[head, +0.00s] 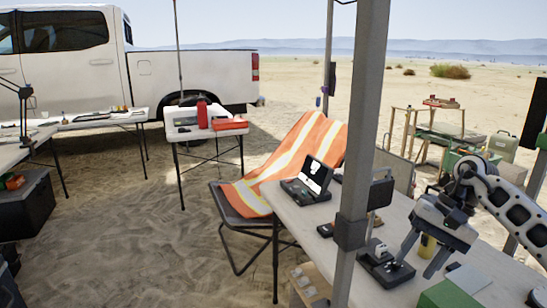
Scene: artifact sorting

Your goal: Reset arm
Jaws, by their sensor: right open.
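My right gripper (420,262) is over the right-hand table (309,217), coming in from the right edge of the head view. Its two fingers point down and stand apart, with nothing seen between them. A dark tray with small pale pieces (385,265) lies on the table just left of the fingers. My left gripper is not in the head view.
A grey tent pole (357,150) rises in front of the table, close to the gripper. An open dark case (308,181) sits at the table's far left. A green block (447,294) lies near the front. An orange striped chair (290,160) stands behind the table.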

